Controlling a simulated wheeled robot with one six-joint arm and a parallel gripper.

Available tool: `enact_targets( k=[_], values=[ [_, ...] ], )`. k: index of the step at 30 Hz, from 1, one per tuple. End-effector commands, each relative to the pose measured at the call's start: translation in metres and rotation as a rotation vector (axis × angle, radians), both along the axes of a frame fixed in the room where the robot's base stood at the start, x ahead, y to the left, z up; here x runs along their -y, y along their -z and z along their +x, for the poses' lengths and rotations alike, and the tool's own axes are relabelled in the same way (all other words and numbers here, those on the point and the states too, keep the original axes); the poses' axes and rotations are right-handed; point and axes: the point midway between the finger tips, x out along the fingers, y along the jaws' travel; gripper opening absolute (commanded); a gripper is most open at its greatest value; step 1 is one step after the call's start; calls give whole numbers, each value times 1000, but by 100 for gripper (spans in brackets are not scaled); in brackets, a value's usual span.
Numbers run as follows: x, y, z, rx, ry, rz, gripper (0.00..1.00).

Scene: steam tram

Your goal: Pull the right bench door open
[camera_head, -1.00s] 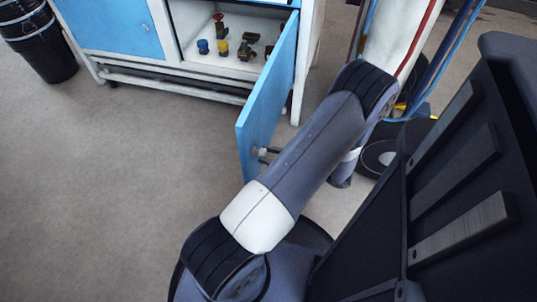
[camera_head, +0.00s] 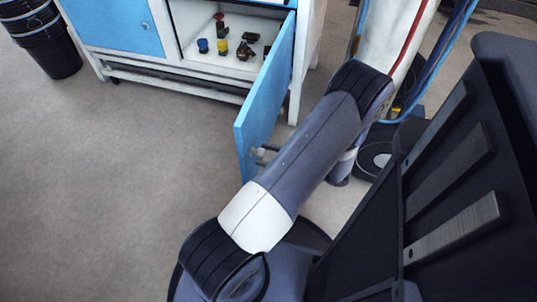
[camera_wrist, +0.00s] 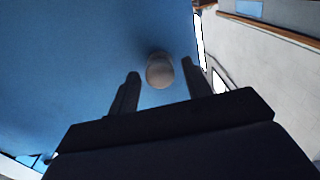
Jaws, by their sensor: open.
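The right bench door (camera_head: 267,92) is a blue panel that stands swung wide open from the white bench (camera_head: 180,68). Its knob is seen at the door's near lower end in the head view, partly hidden by my arm. In the wrist view the blue door (camera_wrist: 70,70) fills the left and middle, and the round pale knob (camera_wrist: 160,71) sits between the finger tips. My gripper (camera_wrist: 158,82) is open, with a finger on each side of the knob and a gap showing to each. In the head view the gripper is mostly hidden behind my arm.
Inside the open compartment are several small valve fittings (camera_head: 246,44), red, blue, yellow and dark. The left bench door (camera_head: 118,22) is shut. A black bucket (camera_head: 45,42) stands at far left. A white cylinder with hoses (camera_head: 393,45) stands right of the door. Floor at left is clear.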

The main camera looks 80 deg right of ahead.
Motion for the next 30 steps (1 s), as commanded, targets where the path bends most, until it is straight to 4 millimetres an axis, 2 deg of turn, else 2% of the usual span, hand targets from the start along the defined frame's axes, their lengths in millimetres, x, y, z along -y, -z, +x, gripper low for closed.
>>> enact_targets(
  k=[11,14,24,30],
  values=[
    [1,0,-5,-1,2,-2,52],
    [0,-1,-17,-1,5,-3,52],
    [-3,-1,-84,-1,4,-2,52],
    [-3,0,-105,0,1,-1,52]
  ],
)
